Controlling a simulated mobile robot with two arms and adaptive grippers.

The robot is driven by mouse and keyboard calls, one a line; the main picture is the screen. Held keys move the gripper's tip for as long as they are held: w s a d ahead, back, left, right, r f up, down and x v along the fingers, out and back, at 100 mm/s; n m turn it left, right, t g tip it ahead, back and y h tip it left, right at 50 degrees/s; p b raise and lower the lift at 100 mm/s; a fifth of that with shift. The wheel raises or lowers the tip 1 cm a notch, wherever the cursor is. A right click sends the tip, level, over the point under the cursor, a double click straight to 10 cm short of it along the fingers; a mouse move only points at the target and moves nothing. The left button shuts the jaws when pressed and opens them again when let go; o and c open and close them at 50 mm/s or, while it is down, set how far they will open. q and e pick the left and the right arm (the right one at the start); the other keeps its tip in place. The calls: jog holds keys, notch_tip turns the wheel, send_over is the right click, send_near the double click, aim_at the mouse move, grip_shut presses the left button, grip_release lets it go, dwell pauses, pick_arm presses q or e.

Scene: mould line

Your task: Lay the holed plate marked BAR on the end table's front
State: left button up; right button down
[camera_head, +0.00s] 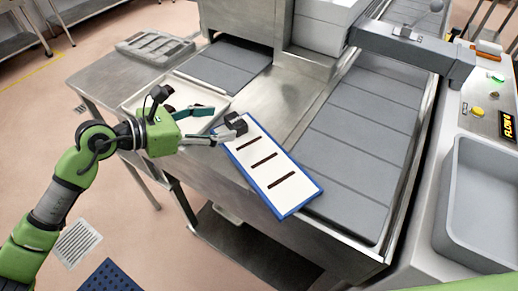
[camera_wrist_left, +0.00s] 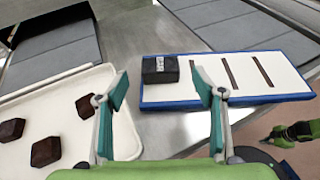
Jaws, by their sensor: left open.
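A white plate with a blue edge (camera_head: 285,185) and dark slots lies at a slant on the steel line's near corner. It also shows in the left wrist view (camera_wrist_left: 205,87); I cannot read any marking on it. A small dark block (camera_wrist_left: 160,69) sits on its far left end. My left gripper (camera_head: 222,124) is open and empty, with its fingers over the gap between the plate and a white tray; the block is beyond the fingertips. The steel table (camera_head: 95,80) at the left bears a grey slotted plate (camera_head: 155,47).
The white tray (camera_wrist_left: 62,120) holds several dark brown pieces. Grey slabs (camera_head: 355,130) fill the line to the right. A grey basin (camera_head: 480,200) and a control panel (camera_head: 482,95) stand at the far right. Part of the left table's front looks bare.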

aim_at(234, 120)
pick_arm(q)
jog(key=shift+w+d+f, duration=0.1)
jog(key=shift+w+d, duration=0.05)
jog(key=shift+d, duration=0.15)
jog(key=p+x, duration=0.3)
jog(key=x, duration=0.1)
jog(key=shift+w+d, duration=0.15)
jog(key=shift+d, duration=0.2)
jog(key=shift+w+d+f, duration=0.2)
jog(key=shift+d+f, duration=0.05)
jog(key=shift+a, duration=0.1)
jog(key=shift+c, duration=0.3)
jog(key=c, duration=1.3)
jog(key=shift+c, duration=0.9)
